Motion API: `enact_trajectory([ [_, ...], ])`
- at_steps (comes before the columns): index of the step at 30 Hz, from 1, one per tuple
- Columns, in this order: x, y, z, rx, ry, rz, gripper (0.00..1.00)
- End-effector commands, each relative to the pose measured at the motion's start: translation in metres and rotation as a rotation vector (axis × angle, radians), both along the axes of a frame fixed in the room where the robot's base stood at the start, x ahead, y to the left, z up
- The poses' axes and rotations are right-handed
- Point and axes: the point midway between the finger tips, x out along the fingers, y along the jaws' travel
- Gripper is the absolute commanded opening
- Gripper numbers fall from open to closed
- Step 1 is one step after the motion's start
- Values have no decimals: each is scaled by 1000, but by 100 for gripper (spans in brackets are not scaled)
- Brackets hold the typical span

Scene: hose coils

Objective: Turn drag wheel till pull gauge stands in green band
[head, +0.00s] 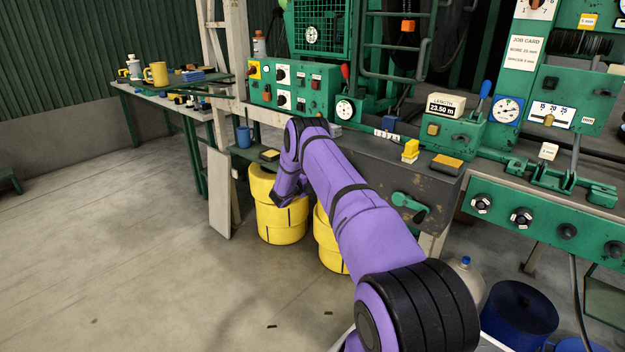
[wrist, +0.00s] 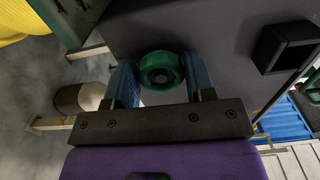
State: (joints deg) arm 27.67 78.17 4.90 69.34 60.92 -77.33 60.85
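In the wrist view a small round green wheel (wrist: 160,70) with a dark centre, seemingly the drag wheel, stands out from a dark grey panel. My gripper (wrist: 160,78) has one blue finger at each side of the wheel, with no clear gap. A white round dial (head: 344,110) is on the green panel beside a red lever. Another round gauge (head: 507,110) with a coloured rim is near a blue lever. I cannot tell which is the pull gauge, or read their needles.
A dark workbench (head: 375,165) with a green handle (head: 410,206) on its front stands beside my arm. Yellow drums (head: 281,218) stand below and left. A blue drum (head: 519,312) and a bottle (head: 466,272) are at lower right. The floor at left is clear.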

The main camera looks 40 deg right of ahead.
Motion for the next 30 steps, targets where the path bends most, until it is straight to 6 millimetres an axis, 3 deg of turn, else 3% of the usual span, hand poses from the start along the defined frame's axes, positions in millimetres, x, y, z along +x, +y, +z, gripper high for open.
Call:
enact_trajectory([
  [1,0,1,-1,1,1,1,62],
  [3,0,1,-1,1,1,1,71],
  [14,0,6,0,-1,1,1,71],
  [30,-7,93,0,0,1,2,71],
])
